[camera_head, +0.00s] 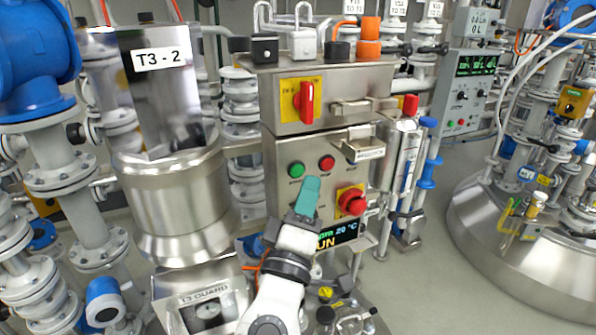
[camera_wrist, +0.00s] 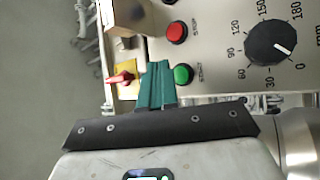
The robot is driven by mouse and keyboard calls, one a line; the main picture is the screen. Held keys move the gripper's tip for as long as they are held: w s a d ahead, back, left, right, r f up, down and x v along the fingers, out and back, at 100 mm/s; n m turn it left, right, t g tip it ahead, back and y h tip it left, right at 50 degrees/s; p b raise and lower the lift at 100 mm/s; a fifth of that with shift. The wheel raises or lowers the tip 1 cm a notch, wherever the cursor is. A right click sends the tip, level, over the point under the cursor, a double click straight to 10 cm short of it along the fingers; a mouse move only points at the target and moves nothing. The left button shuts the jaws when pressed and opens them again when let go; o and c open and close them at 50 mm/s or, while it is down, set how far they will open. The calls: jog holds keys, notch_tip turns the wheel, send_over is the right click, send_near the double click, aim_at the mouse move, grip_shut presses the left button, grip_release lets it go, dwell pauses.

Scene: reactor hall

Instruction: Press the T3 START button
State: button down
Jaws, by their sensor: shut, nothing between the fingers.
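A green button (camera_head: 296,169) is on the front of a steel control box (camera_head: 280,150), left of a red button (camera_head: 326,163). I take the green one to be the START button; its label is too small to read surely. My gripper (camera_head: 309,188) has teal fingers, shut and empty, in front of the box just below the two buttons. In the wrist view the shut fingers (camera_wrist: 157,72) are beside the green button (camera_wrist: 183,74), and the red button (camera_wrist: 177,31) is above them. I cannot tell whether the fingers touch the panel.
A red mushroom button (camera_head: 352,202) on a yellow plate is right of my gripper. A lit display (camera_head: 345,233) below it is partly hidden by my arm. A red switch (camera_head: 307,102) is above. The wrist view shows a black dial (camera_wrist: 270,45). Open floor (camera_head: 420,270) lies right.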

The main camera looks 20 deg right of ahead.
jog(key=shift+s, duration=1.85)
jog(key=shift+d, duration=0.1)
jog(key=s+d+f+m+g+y, duration=0.25)
jog(key=s+d+f+g, duration=0.2)
jog(key=d+f, duration=0.4)
jog(key=s+d+f+m+g+y, duration=0.2)
jog(key=s+d+f+m+g, duration=0.25)
jog(key=f, duration=0.75)
jog(key=s+d+f+g+y, duration=0.1)
jog(key=s+f+g+y, duration=0.35)
jog(key=s+f, duration=0.6)
jog(key=s+a+f+g+y, duration=0.3)
jog(key=s+a+f+y, duration=0.2)
jog(key=s+f, duration=0.2)
jog(key=shift+s+a+f+y, duration=0.2)
jog(key=shift+s+a+y, duration=0.15)
jog(key=shift+s, duration=0.2)
